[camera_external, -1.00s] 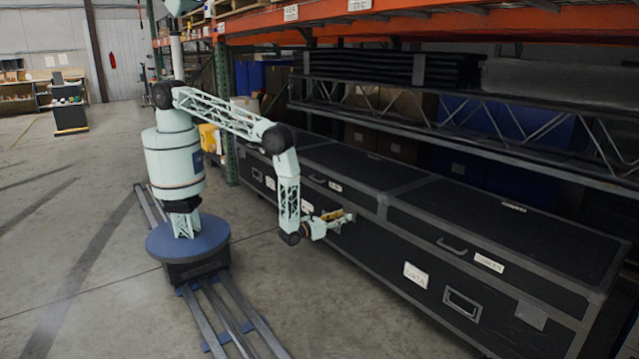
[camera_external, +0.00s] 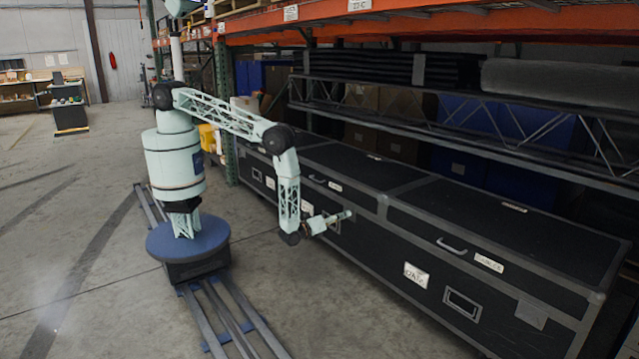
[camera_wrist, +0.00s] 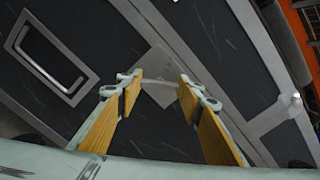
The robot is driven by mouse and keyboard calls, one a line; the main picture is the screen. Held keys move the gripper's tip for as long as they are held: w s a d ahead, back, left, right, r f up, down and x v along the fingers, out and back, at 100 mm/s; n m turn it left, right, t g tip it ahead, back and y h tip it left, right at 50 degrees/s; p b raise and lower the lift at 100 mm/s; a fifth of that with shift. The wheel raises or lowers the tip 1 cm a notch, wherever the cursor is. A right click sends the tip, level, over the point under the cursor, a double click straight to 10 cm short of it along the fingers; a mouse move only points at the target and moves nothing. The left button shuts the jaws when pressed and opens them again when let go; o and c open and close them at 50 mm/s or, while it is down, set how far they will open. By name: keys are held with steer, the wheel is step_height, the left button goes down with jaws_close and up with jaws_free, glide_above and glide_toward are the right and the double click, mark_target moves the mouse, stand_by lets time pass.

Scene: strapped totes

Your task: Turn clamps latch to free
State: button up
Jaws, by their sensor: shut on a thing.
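In the wrist view my gripper (camera_wrist: 161,86) has its two yellow-padded fingers on either side of a small grey clamp latch (camera_wrist: 157,83). The latch is a thin bar across a square metal plate (camera_wrist: 154,62) on the black case's front, and the fingers are shut on it. In the external view my gripper (camera_external: 338,219) reaches the front face of the long black case (camera_external: 375,245). The latch is too small to make out there, behind the gripper.
A recessed case handle (camera_wrist: 48,57) sits to the left in the wrist view. Grey metal edging runs along the case. An orange rack beam (camera_external: 420,22) and a truss (camera_external: 470,125) stand above and behind the case.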

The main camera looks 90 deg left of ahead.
steer(key=n+p, duration=0.1)
steer(key=n, duration=0.9)
steer(key=shift+f, duration=0.1)
stand_by(0.7)
steer(key=o, duration=0.9)
steer(key=shift+s, duration=0.1)
steer(key=shift+v, duration=5.9)
